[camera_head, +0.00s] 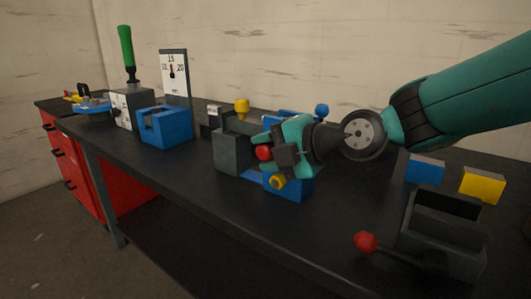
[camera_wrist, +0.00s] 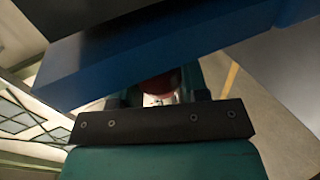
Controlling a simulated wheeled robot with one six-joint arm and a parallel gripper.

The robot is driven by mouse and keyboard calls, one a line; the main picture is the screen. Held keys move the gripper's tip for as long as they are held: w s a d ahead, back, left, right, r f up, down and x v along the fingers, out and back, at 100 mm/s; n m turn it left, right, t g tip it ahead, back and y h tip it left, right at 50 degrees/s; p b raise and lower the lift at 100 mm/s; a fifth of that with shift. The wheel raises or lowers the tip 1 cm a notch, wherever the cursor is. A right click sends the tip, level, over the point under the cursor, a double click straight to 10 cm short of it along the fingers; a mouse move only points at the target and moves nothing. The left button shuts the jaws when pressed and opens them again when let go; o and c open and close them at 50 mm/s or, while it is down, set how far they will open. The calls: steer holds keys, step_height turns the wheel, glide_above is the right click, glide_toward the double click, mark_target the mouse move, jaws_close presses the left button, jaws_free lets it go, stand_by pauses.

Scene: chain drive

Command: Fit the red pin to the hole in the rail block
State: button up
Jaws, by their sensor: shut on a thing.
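My gripper (camera_head: 268,147) is at the middle of the bench, pointing left, with its fingers shut. A red round end (camera_head: 264,153), which looks like the red pin, shows at the fingertips. In the wrist view the red part (camera_wrist: 160,86) sits between the fingers, partly hidden under a blue block (camera_wrist: 150,55). I cannot tell which one is the rail block. The hole and the pin's shaft are hidden, and contact is unclear.
A yellow knob (camera_head: 242,105), a blue knob (camera_head: 322,110) and another yellow knob (camera_head: 278,181) surround the gripper. A blue holder (camera_head: 166,128) stands left. A grey open box (camera_head: 446,230) and a red-balled rod (camera_head: 366,242) are at right.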

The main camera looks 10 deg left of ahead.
steer(key=shift+w+d, duration=0.2)
steer(key=shift+w, duration=0.2)
steer(key=o, duration=1.3)
steer(key=shift+c, duration=0.2)
steer(key=b+v, duration=0.1)
steer(key=v, duration=1.6)
steer(key=shift+d+b, duration=0.2)
steer(key=shift+b, duration=0.15)
steer(key=shift+s, duration=0.1)
